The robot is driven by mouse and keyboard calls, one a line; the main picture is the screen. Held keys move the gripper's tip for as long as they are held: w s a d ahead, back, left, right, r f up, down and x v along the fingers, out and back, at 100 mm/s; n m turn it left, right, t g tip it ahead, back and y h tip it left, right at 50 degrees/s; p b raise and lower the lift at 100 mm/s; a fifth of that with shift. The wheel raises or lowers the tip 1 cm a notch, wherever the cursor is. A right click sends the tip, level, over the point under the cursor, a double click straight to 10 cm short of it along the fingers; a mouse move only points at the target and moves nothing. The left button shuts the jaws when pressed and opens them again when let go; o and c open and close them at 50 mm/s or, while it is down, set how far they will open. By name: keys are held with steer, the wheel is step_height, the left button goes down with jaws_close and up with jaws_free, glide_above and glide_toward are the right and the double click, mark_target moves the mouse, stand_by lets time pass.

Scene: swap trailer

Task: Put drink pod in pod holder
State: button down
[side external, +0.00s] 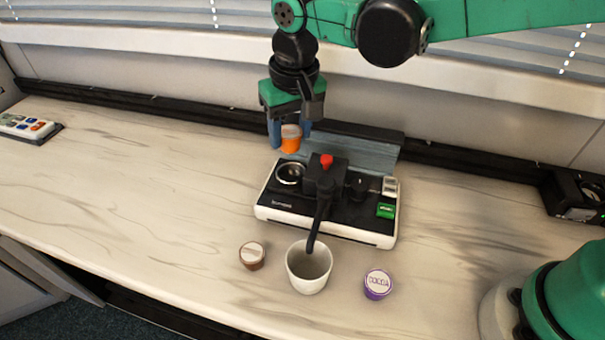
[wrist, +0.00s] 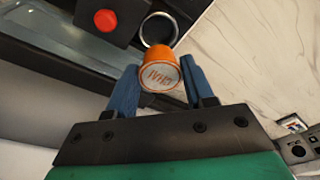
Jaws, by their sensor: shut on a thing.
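My gripper (side external: 289,134) has blue fingers and is shut on an orange drink pod (side external: 290,143) with a pale lid. In the wrist view the orange pod (wrist: 160,72) sits between the two fingertips (wrist: 163,84), its printed lid facing the camera. The pod holder (side external: 291,173) is a round metal-rimmed opening at the left of the black and white coffee machine (side external: 272,212). The pod is held in the air above and behind the holder, apart from it. In the wrist view the holder's ring (wrist: 159,30) shows just beyond the pod, which hides part of its rim.
A white cup (side external: 308,272) stands under the machine's black spout. A brown pod (side external: 252,256) is left of the cup and a purple pod (side external: 377,285) right of it. A red knob (side external: 326,160) sticks up beside the holder. The counter's left side is mostly clear.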

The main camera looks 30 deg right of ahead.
mark_target(291, 177)
steer(key=shift+f, duration=3.15)
steer(key=shift+f, duration=0.2)
steer(key=shift+f, duration=0.35)
steer(key=c, duration=0.6)
jaws_free()
steer(key=r, duration=0.4)
steer(key=s+r, duration=0.1)
steer(key=r, duration=0.7)
steer(key=shift+s+r, duration=0.1)
steer(key=shift+s, duration=0.2)
steer(key=s+d+f+t, duration=0.1)
steer(key=s+d, duration=0.3)
steer(key=d, duration=0.4)
steer(key=s+d+f+t, duration=0.1)
steer(key=s+d+t, duration=0.3)
steer(key=d, duration=0.4)
steer(key=shift+s+f, duration=0.4)
steer(key=shift+s, duration=0.1)
